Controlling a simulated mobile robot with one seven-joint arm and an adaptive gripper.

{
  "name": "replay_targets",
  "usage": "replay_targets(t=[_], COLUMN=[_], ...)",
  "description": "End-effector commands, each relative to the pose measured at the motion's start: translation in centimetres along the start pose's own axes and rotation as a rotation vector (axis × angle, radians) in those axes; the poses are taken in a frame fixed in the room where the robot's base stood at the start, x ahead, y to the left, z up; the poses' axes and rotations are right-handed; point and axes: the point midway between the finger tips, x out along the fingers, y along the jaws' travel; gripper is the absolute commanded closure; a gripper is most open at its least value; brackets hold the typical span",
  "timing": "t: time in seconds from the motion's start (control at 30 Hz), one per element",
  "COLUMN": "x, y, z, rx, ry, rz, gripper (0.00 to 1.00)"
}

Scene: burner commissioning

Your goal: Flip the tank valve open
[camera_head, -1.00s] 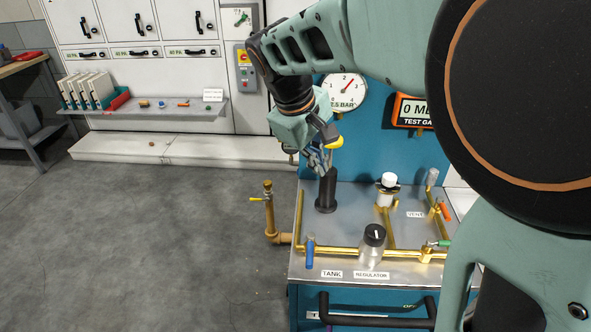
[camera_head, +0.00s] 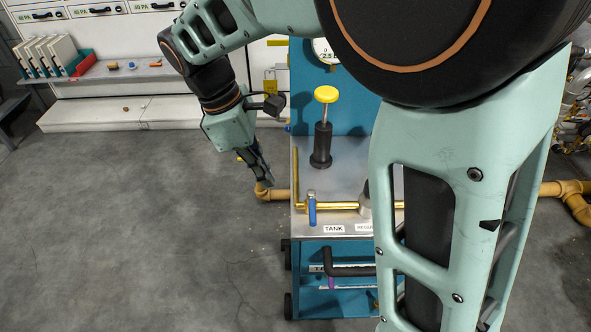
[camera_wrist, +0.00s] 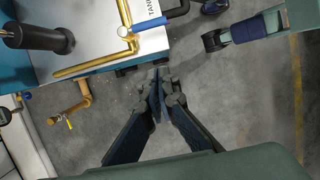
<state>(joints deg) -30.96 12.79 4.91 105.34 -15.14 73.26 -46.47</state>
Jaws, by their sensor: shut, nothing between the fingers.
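The tank valve has a blue lever handle (camera_head: 312,210) on the brass pipe, just above the TANK label (camera_head: 334,229) at the front left of the cart top. The handle lies crosswise to the pipe and points toward the front edge. It also shows in the wrist view (camera_wrist: 150,24), at the top beside the TANK label. My gripper (camera_head: 265,178) is shut and empty, left of the cart and apart from the handle. In the wrist view my gripper (camera_wrist: 161,80) points past the cart edge, with floor behind its fingertips.
A yellow-topped plunger (camera_head: 325,95) stands in a black holder (camera_head: 321,147) behind the valve. A brass pipe (camera_head: 276,194) juts from the cart's left side. A black bar handle (camera_head: 348,264) is on the cart front. Floor to the left is clear. My arm hides the cart's right side.

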Motion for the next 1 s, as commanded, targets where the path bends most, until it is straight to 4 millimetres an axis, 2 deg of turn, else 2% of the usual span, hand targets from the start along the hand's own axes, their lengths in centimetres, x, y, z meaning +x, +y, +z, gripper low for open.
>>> replay_targets(t=[0.17,0.27,0.7,0.8,1.0], x=[0.5,1.7,10.5,11.0,11.8], y=[0.0,0.0,0.0,0.0,0.0], z=[0.0,0.0,0.2,1.8,3.3], rx=[0.001,0.002,0.003,0.005,0.002], ry=[-0.001,-0.001,-0.001,0.001,0.002], rz=[-0.001,-0.001,-0.001,0.001,0.001], gripper=[1.0,1.0,1.0,1.0,1.0])
